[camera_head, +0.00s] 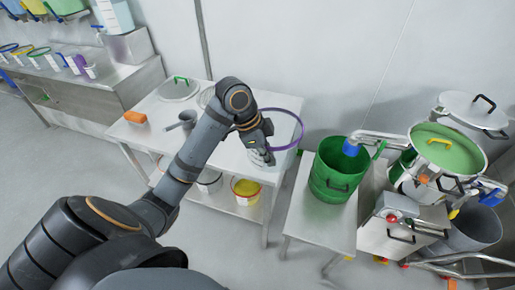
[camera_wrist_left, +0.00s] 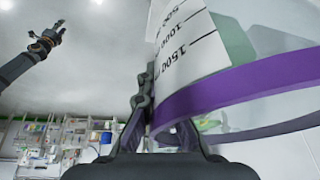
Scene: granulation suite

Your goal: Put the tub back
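The tub is clear with a purple rim (camera_head: 299,124), at the right end of the steel table in the head view. In the left wrist view its purple band (camera_wrist_left: 240,90) runs close by, and its wall carries a printed scale (camera_wrist_left: 190,48). My left gripper (camera_head: 262,153) is at the left edge of the rim. Its fingers (camera_wrist_left: 165,125) look closed on the tub's edge. The tub's base is hard to make out, so I cannot tell whether it touches the table. My right gripper (camera_wrist_left: 52,35) shows small, far off, in the left wrist view.
The steel table (camera_head: 228,165) also holds an orange block (camera_head: 134,117), a grey scoop (camera_head: 184,121) and a lidded vessel (camera_head: 178,88). A green bucket (camera_head: 333,177) stands on a lower bench at right. Rimmed tubs (camera_head: 78,64) line the left counter.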

